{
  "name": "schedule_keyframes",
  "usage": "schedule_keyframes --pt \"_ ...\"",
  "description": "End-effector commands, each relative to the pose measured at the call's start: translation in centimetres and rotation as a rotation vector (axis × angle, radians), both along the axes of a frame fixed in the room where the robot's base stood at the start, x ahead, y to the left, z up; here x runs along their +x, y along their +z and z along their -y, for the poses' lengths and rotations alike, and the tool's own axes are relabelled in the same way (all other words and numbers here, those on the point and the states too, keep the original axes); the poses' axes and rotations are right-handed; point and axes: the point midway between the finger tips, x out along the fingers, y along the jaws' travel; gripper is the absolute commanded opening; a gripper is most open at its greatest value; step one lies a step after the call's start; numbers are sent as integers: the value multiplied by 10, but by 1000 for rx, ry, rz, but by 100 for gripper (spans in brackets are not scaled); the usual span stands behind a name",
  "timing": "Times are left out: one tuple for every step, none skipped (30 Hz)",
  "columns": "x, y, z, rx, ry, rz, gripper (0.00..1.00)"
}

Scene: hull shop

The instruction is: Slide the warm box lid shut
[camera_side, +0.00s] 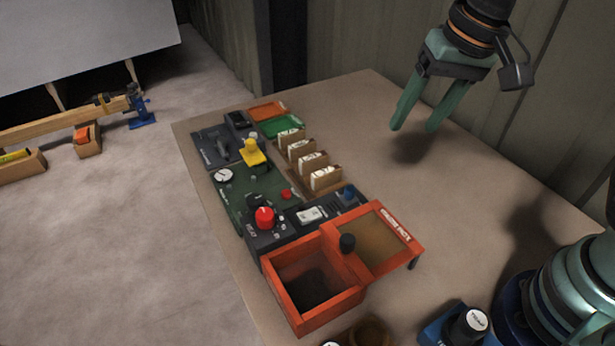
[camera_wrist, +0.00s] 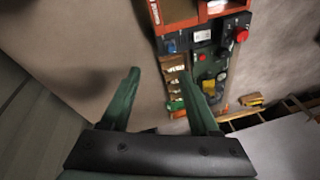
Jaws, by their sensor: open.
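The warm box (camera_side: 309,285) is an orange-red open-topped box at the near end of the panel in the side view. Part of the box and lid (camera_wrist: 182,12) shows at the top of the wrist view. My gripper (camera_side: 413,127) is open and empty, above the table at the far right, well away from the lid. Its two green fingers (camera_wrist: 165,92) also show apart in the wrist view.
A control panel with a red knob (camera_side: 265,217), a yellow knob (camera_side: 252,152) and switches adjoins the box. A wooden rack (camera_side: 301,162) holds white cards. A blue bottle holder (camera_side: 459,328) stands at the near edge. The table (camera_side: 480,200) between my gripper and the lid is clear.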

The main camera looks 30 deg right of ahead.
Motion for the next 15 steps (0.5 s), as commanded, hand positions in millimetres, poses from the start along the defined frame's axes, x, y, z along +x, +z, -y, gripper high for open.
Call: schedule_keyframes --pt "-2 -5 -22 9 -40 -52 62" --pt "-3 -7 -33 15 -75 -79 62" --pt "-5 -11 -48 17 -124 -114 62" --pt "-7 -13 -58 18 -159 -138 62" --pt "-9 -16 -68 16 -194 -160 62" --pt "-13 -19 -80 11 -236 -186 62" --pt "-16 -22 -89 6 -267 -203 62" --pt "-18 -24 -97 2 -295 -217 62" --pt "-22 -27 -105 -6 -329 -235 62" --pt "-24 -29 -111 -10 -351 -243 62" --pt "-26 -31 -116 -15 -371 -252 62" --pt "-28 -32 -121 -20 -393 -259 62" --pt "-30 -33 -124 -24 -407 -264 62" --pt "-31 -34 -126 -25 -417 -268 62" --pt "-32 -36 -128 -28 -427 -271 62"
